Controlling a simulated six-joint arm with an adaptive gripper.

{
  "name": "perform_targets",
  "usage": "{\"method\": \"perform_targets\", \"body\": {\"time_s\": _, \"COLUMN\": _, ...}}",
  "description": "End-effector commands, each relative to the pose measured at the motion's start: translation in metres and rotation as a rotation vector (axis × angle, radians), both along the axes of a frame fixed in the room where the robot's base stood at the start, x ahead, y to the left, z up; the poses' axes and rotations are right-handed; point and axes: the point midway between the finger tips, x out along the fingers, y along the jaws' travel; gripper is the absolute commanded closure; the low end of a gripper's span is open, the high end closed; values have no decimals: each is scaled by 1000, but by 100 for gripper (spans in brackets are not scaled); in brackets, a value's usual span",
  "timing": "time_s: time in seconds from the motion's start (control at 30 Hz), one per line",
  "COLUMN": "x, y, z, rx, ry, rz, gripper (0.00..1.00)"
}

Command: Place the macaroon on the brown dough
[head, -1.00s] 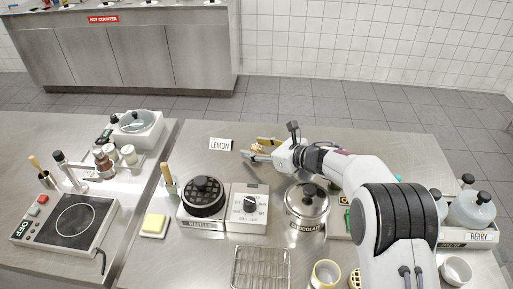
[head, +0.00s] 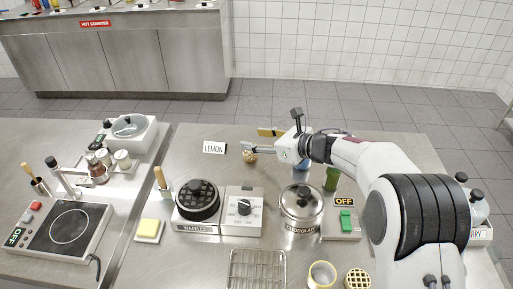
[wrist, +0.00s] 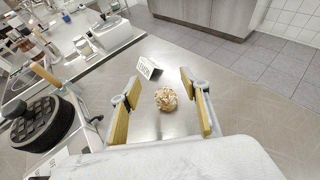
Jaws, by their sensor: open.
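A small round golden-brown lump with whitish bits on top, which looks like the macaroon (head: 250,157), rests on the steel counter near the LEMON sign. My gripper (head: 252,140) is open and empty, its fingers pointing left above and just behind the macaroon in the head view. In the wrist view the macaroon (wrist: 166,99) appears in the gap between the yellow-padded fingers of my gripper (wrist: 159,84), with space on both sides. I cannot make out a brown dough in any view.
The LEMON sign (head: 214,147) stands left of the macaroon. A black waffle maker (head: 198,199), a chocolate pot (head: 301,205), a wire rack (head: 257,270) and a green switch box (head: 344,221) stand nearer.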

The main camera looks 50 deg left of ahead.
Motion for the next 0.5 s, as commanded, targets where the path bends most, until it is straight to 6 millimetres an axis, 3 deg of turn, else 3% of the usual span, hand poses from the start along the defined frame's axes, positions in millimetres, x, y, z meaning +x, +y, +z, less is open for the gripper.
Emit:
{"method": "perform_targets", "body": {"time_s": 0.2, "x": 0, "y": 0, "z": 17, "rx": 0, "ry": -2, "rz": 1, "gripper": 54}}
{"method": "perform_targets", "body": {"time_s": 0.5, "x": 0, "y": 0, "z": 19, "rx": -1, "ry": 0, "rz": 0, "gripper": 54}}
